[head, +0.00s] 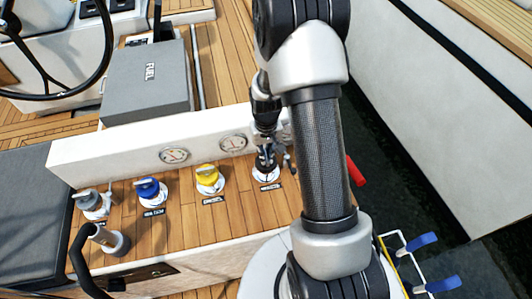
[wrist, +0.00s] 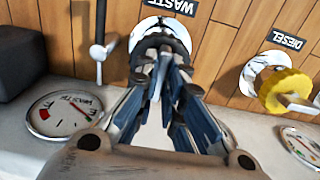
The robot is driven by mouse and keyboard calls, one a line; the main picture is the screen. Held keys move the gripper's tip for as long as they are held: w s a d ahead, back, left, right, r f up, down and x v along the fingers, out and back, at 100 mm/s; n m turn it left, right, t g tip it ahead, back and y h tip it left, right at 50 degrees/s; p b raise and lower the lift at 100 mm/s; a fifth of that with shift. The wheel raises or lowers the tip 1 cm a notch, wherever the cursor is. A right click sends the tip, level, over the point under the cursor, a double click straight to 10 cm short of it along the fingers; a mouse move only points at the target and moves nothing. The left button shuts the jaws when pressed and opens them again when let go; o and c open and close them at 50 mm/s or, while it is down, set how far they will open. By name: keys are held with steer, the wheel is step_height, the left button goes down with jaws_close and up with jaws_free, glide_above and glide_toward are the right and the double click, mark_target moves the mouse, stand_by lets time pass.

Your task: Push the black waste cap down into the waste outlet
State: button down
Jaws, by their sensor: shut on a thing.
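The black waste cap (wrist: 158,46) is between my gripper's fingertips in the wrist view, partly hidden by the fingers. My gripper (wrist: 160,68) is shut on it. The cap is at the white round flange of the waste outlet (wrist: 143,27), below the WASTE label (wrist: 172,5). In the head view my gripper (head: 266,150) points down at the same flange (head: 267,174), right of the yellow cap. I cannot tell how deep the cap sits, as the fingers hide the opening.
A yellow diesel cap (head: 209,177), a blue cap (head: 150,188) and a grey cap (head: 88,198) stand in a row to the left. A white wall with gauges (head: 174,155) runs behind them. A small lever (wrist: 99,48) stands beside the waste outlet.

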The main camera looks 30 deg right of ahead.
steer(key=shift+f, duration=0.15)
steer(key=c, duration=2)
jaws_free()
steer(key=shift+o, duration=0.2)
step_height(320, 180, up, 11)
steer(key=p, duration=0.8)
